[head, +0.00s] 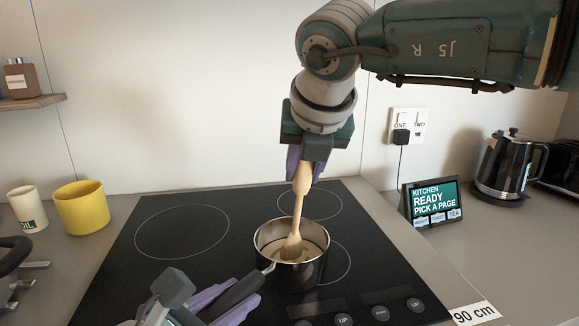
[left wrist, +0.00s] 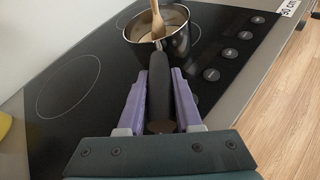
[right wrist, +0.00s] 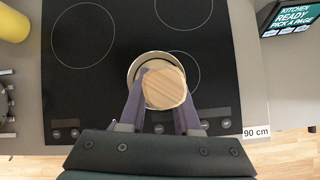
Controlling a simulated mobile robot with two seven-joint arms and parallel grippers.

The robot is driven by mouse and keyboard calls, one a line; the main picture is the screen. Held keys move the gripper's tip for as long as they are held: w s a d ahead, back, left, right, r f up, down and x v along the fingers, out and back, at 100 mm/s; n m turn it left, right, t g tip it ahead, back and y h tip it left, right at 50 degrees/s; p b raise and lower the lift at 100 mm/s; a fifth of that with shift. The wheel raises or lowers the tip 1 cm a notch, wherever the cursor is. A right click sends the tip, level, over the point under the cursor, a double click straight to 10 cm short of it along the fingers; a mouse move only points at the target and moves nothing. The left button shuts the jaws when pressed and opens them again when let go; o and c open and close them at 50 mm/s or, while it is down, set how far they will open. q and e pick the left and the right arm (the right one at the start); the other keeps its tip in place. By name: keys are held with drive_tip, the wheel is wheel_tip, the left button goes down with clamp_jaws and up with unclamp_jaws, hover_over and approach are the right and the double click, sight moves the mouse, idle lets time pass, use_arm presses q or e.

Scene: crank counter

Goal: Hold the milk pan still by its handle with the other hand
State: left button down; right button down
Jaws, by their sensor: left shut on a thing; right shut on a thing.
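The steel milk pan (head: 290,262) stands on the black hob, over the lower right ring, with a pale liquid inside. Its black handle (head: 238,293) points down and left. My left gripper (head: 215,296) is shut on the handle; the left wrist view shows the purple fingers on both sides of the handle (left wrist: 161,95). My right gripper (head: 304,167) is shut on the upper end of a wooden spoon (head: 297,215), which stands nearly upright with its head in the pan. In the right wrist view the spoon's end (right wrist: 165,88) hides much of the pan (right wrist: 141,64).
The hob (head: 150,275) has control knobs (head: 380,312) along its front. A yellow mug (head: 82,207) and a white oil pot (head: 27,209) stand left. A tablet screen (head: 432,203) and a kettle (head: 503,165) stand right. A wall socket (head: 407,125) is behind.

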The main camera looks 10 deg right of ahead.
drive_tip(key=shift+f, duration=0.6)
drive_tip(key=shift+r, duration=0.1)
idle(0.5)
